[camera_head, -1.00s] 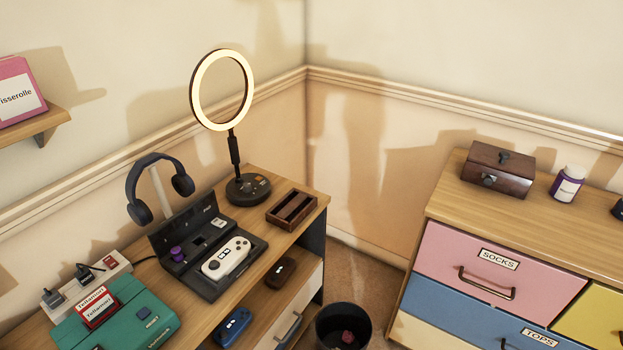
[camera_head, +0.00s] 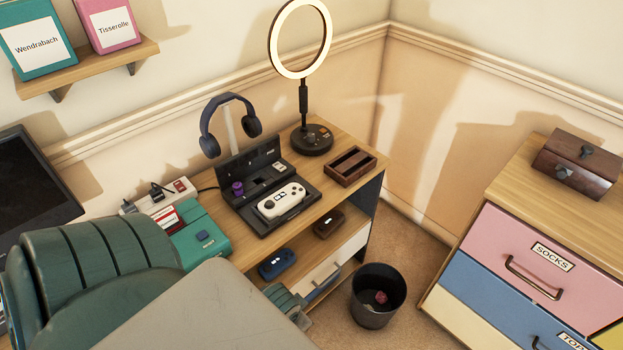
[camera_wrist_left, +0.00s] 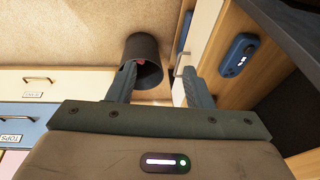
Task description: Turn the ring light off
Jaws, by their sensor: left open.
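The ring light (camera_head: 313,139) stands on its round dark base at the back of the desk, its ring glowing warm white. Small controls show on top of the base, too small to read. My left gripper (camera_wrist_left: 160,85) is open and empty in the left wrist view, its two fingers apart and pointing toward the floor and bin area. In the head view only a bit of a finger (camera_head: 286,298) shows past my arm, low in front of the desk and well short of the ring light. My right gripper is not in view.
Near the base are a wooden tray (camera_head: 350,166), a black console dock with a white controller (camera_head: 282,201) and headphones (camera_head: 228,124). A blue controller (camera_head: 277,263) lies on the shelf below. A black bin (camera_head: 377,296) stands on the floor before a colourful dresser (camera_head: 520,260).

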